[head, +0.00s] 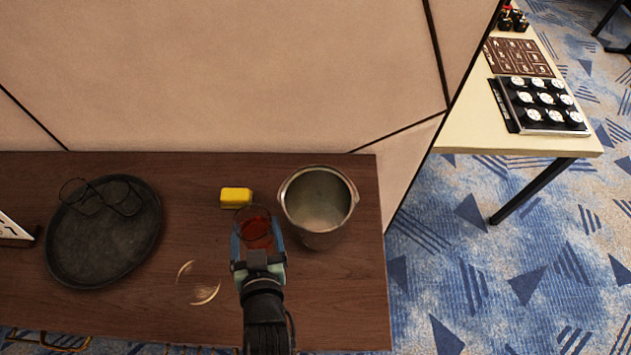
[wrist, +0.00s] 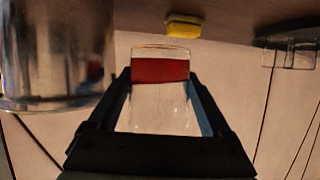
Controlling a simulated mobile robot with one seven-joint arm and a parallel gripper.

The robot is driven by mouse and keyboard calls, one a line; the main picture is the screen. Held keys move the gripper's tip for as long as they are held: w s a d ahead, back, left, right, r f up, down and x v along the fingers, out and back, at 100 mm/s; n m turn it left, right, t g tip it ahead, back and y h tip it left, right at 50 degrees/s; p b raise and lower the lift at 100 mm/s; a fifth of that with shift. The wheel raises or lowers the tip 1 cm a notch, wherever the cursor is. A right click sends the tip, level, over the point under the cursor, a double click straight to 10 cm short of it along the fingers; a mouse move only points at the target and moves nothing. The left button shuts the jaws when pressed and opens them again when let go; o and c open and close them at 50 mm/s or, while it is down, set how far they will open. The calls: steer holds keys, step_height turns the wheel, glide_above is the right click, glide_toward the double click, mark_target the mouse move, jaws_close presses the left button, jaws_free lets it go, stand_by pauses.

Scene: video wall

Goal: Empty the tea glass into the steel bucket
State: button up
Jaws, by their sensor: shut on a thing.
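The tea glass (head: 256,229) is clear with dark red tea in it. My gripper (head: 257,240) is shut on it, with one finger on each side. In the wrist view, which shows the scene upside down, the glass (wrist: 160,105) looks about upright. The red tea fills a band near its base. The steel bucket (head: 318,222) stands just right of the glass in the head view, open at the top, with no tea visible in it. In the wrist view the bucket (wrist: 55,55) is at the left, apart from the glass.
A yellow block (head: 236,197) lies just behind the glass. A clear round dish (head: 198,283) is left of my gripper. The table's right edge is close beyond the bucket.

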mark_target(258, 214)
steer(key=shift+s+r, duration=0.1)
steer(key=shift+r, duration=0.05)
steer(key=shift+d+r+p, duration=0.1)
steer(key=shift+r+p, duration=0.35)
steer(key=shift+r, duration=0.1)
steer(key=shift+m+g+y, duration=0.4)
steer(key=shift+m+y, duration=0.2)
steer(key=shift+m, duration=0.3)
steer(key=r+p, duration=0.1)
steer(key=r, duration=0.1)
steer(key=r+p, duration=0.1)
steer(key=r, duration=0.1)
steer(key=d+r+p, duration=0.1)
steer(key=p, duration=0.1)
steer(key=shift+w+d+r, duration=0.1)
steer(key=shift+w+r, duration=0.3)
steer(key=d+r+m+g+y+p, duration=0.1)
steer(key=w+d+r+m+y+p, duration=0.1)
steer(key=m, duration=0.1)
steer(key=d+r+m+g+y, duration=0.1)
steer(key=m+y, duration=0.1)
steer(key=shift+w+g+p, duration=0.3)
steer(key=shift+w+p, duration=0.05)
steer(key=shift+p, duration=0.05)
steer(key=shift+r+m+y, duration=0.2)
steer(key=shift+m+y, duration=0.2)
steer(key=shift+m, duration=0.1)
steer(key=shift+f, duration=0.25)
